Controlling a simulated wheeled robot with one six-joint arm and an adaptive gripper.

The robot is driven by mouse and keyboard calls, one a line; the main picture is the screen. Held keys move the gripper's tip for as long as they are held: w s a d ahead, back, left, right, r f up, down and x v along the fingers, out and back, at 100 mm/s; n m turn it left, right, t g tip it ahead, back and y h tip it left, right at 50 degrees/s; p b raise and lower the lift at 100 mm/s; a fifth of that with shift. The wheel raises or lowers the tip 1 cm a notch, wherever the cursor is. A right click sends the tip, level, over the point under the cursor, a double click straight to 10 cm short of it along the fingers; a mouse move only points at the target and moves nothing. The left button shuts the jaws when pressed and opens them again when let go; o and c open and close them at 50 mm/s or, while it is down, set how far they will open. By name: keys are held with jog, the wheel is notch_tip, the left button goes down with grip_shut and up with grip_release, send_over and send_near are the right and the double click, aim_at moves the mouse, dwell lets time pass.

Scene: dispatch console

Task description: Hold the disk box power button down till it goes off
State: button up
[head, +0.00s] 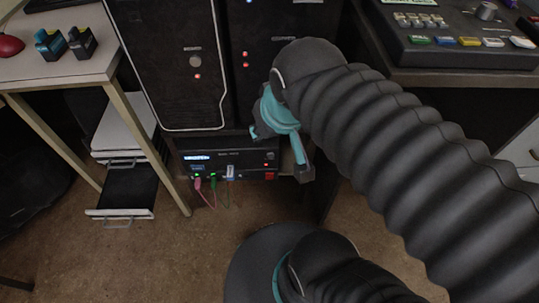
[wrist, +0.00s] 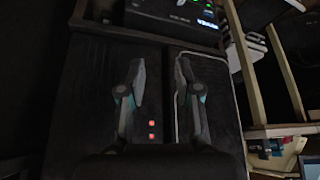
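A low black box (head: 228,160), which looks like the disk box, sits under two black towers. Its blue-white display (head: 197,157) is lit, and a small round knob or button (head: 270,155) shows at its right end. The box also shows at the top of the wrist view (wrist: 178,12), its display lit. My gripper (head: 281,147) is in front of the right tower's lower part, just above and right of the box. In the wrist view my gripper (wrist: 160,80) has its two fingers apart with nothing between them. I cannot tell whether it touches anything.
The left tower (head: 175,100) has a round button and red light; the right tower (head: 285,18) has two red lights. Cables and a USB stick (head: 230,172) stick out below the box's display. A table (head: 50,68) stands left, a console desk (head: 470,77) right.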

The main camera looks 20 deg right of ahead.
grip_shut()
dwell(1.4)
